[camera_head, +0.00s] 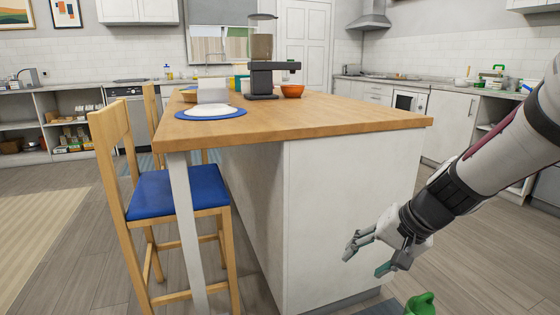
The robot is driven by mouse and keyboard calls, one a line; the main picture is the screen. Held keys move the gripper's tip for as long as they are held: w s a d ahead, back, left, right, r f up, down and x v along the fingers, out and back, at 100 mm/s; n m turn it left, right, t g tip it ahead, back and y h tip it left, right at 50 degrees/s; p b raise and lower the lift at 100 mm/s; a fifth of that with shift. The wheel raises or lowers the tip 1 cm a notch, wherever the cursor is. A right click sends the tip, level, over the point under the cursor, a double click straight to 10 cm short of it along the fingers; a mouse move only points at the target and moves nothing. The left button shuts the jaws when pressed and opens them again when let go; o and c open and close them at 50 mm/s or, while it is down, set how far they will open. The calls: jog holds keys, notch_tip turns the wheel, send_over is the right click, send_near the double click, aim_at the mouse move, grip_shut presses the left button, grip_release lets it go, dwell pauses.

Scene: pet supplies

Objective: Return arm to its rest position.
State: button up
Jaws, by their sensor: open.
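My gripper (368,257) is at the lower right, at the end of my arm (468,178) that comes in from the right edge. Its fingers are spread apart and open, with nothing between them. It hangs in front of the white side of the kitchen island (350,190), below the level of the wooden top. A green object (421,304) shows at the bottom edge below my gripper, apart from it and partly cut off.
A chair with a blue seat (178,192) stands at left. Open floor (450,250) lies to the right.

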jog(key=s+a+r+n+g+h, duration=0.1)
jog(key=s+r+n+g, duration=0.15)
jog(key=s, duration=0.85)
jog(key=s+a+r+n+g+h, duration=0.15)
jog(key=s+r, duration=0.25)
jog(key=s, duration=0.7)
jog(key=s+d+h, duration=0.2)
jog(key=s+d, duration=0.1)
jog(key=s, duration=0.7)
notch_tip(320, 180, up, 38)
jog(key=n+t+p, duration=0.1)
jog(key=t+p, duration=0.2)
jog(key=p, duration=3.2)
jog(key=shift+s+d+f+t, duration=0.2)
jog(key=shift+s+d+t, duration=0.05)
jog(key=shift+d+t, duration=0.15)
